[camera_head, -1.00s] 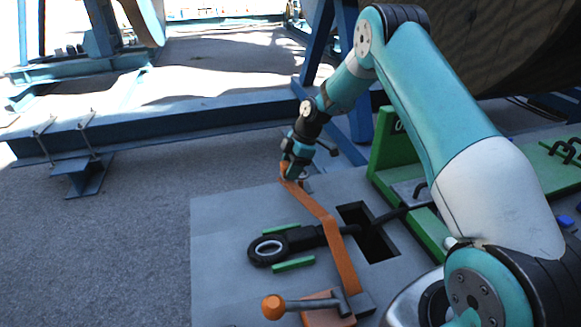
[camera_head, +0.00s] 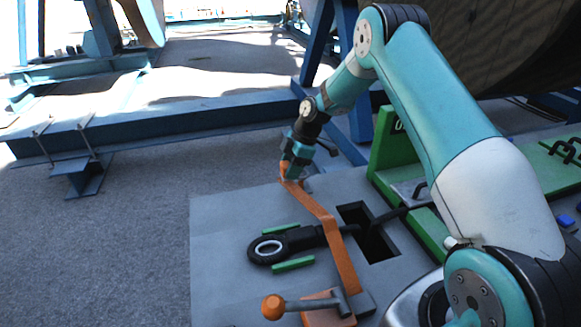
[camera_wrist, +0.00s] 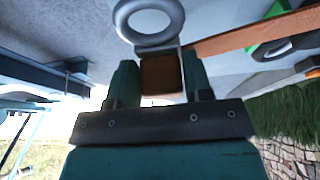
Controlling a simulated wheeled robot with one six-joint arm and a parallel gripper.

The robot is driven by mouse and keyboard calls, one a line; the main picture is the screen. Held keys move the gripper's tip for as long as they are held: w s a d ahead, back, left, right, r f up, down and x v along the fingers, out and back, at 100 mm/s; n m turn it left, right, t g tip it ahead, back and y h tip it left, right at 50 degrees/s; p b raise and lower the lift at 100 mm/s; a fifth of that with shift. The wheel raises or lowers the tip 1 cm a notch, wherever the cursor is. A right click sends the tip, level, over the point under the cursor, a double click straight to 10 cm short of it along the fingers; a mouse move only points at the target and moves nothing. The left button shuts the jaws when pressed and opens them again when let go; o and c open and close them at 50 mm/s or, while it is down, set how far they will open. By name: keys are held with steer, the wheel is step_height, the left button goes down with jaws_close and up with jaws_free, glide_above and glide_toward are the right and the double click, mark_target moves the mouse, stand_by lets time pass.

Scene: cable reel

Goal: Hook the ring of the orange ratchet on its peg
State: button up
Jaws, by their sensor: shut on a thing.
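My gripper (camera_head: 289,178) is at the far end of the grey plate (camera_head: 225,225), shut on an orange tab (camera_wrist: 162,76) at the end of the strap. The grey ring (camera_wrist: 149,22) sits just beyond the fingertips in the wrist view. The orange strap (camera_head: 312,207) runs from the tab over a black cable end to the orange ratchet (camera_head: 328,312) at the near edge. The ratchet has a grey lever with an orange knob (camera_head: 273,307). I cannot make out the peg, nor whether the ring is around it.
The black cable end with a pale eye (camera_head: 267,249) lies between two green bars (camera_head: 293,264). A dark rectangular slot (camera_head: 370,235) opens in the plate. A green frame (camera_head: 393,150) stands to the right. A blue beam (camera_head: 200,128) crosses behind.

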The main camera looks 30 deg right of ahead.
steer(key=shift+f+b, duration=1.7)
steer(key=shift+f, duration=0.45)
stand_by(1.4)
steer(key=o, duration=1.1)
steer(key=v, duration=1.7)
steer(key=shift+d+r+b, duration=0.1)
steer(key=shift+r+b, duration=0.15)
steer(key=shift+b, duration=0.1)
